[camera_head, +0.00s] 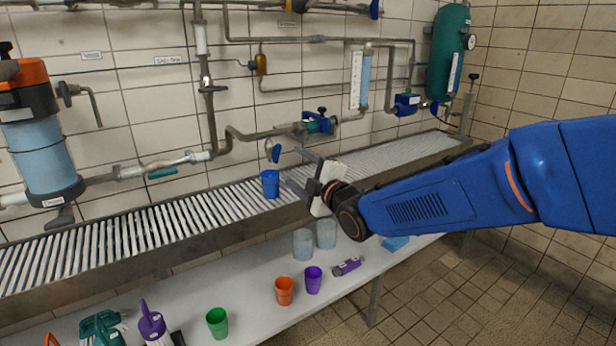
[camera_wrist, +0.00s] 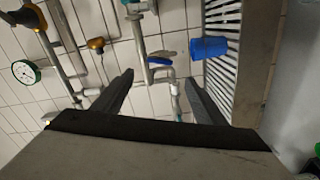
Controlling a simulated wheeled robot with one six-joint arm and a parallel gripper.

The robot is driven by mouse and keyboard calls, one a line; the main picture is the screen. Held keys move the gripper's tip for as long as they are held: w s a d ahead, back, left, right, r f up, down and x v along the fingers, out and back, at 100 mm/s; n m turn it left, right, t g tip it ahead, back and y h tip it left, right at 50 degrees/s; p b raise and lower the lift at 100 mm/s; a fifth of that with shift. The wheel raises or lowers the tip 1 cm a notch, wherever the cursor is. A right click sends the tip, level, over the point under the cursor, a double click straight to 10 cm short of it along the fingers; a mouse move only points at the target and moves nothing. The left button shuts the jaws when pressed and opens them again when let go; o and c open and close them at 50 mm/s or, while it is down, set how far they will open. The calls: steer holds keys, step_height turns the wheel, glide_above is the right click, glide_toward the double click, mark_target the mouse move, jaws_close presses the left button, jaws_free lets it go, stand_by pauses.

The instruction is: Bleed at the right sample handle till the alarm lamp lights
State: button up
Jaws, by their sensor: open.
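A small blue handle (camera_head: 274,152) sits on a tap below the wall pipe, above the slatted trough. It also shows in the wrist view (camera_wrist: 160,60), beyond and roughly between my fingertips. I take it for the right sample handle; no label on it is readable. A blue cup (camera_head: 270,184) stands on the slats below it, also in the wrist view (camera_wrist: 208,47). My gripper (camera_head: 293,170) is open and empty, a little right of the handle and apart from it. Its fingers frame the tap in the wrist view (camera_wrist: 158,82). I cannot pick out the alarm lamp.
The slatted trough (camera_head: 130,228) runs along the wall. Below it, a white bench (camera_head: 255,318) holds a green cup (camera_head: 217,322), an orange cup (camera_head: 284,290), a purple cup (camera_head: 313,280) and clear beakers (camera_head: 303,244). Pipes and valves crowd the wall. A green tank (camera_head: 447,50) hangs far right.

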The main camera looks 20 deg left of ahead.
mark_target(279, 155)
steer(key=shift+v, duration=2.4)
steer(key=c, duration=0.7)
steer(key=shift+m, duration=0.4)
steer(key=shift+c, duration=1.4)
steer(key=w+a+m, duration=0.4)
steer(key=m, duration=0.1)
steer(key=w+a+m, duration=0.4)
steer(key=m, duration=0.2)
steer(key=w+a+m, duration=0.3)
steer(key=a+m, duration=0.2)
steer(key=m, duration=0.1)
steer(key=shift+w, duration=0.4)
steer(key=shift+c, duration=0.6)
jaws_close()
